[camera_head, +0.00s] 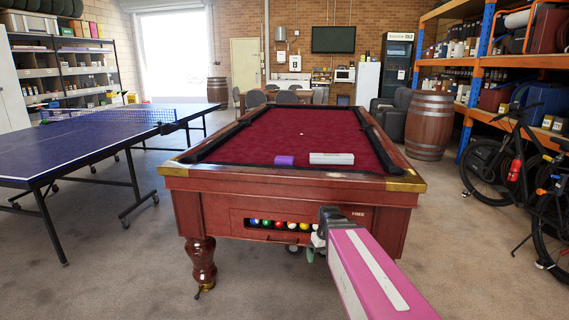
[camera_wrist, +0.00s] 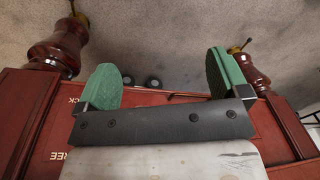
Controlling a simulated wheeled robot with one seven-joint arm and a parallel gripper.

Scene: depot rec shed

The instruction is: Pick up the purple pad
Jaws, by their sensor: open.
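The purple pad (camera_head: 285,160) lies on the red cloth of the pool table (camera_head: 250,135), close to its near rail. A white box (camera_head: 331,158) lies just to its right on the cloth. My gripper (camera_head: 314,245) is low in front of the table's near side, below the level of the cloth and apart from the pad. In the wrist view my gripper (camera_wrist: 168,85) shows two green fingers spread wide with nothing between them. Behind them are the table's red wood side and the floor. The pad is not in the wrist view.
A ball tray (camera_head: 279,225) with several coloured balls is set in the table's near side. A blue table-tennis table (camera_head: 80,145) stands at left. A barrel (camera_head: 429,125), a bicycle (camera_head: 515,185) and shelving stand at right. Bare floor (camera_head: 110,285) lies in front.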

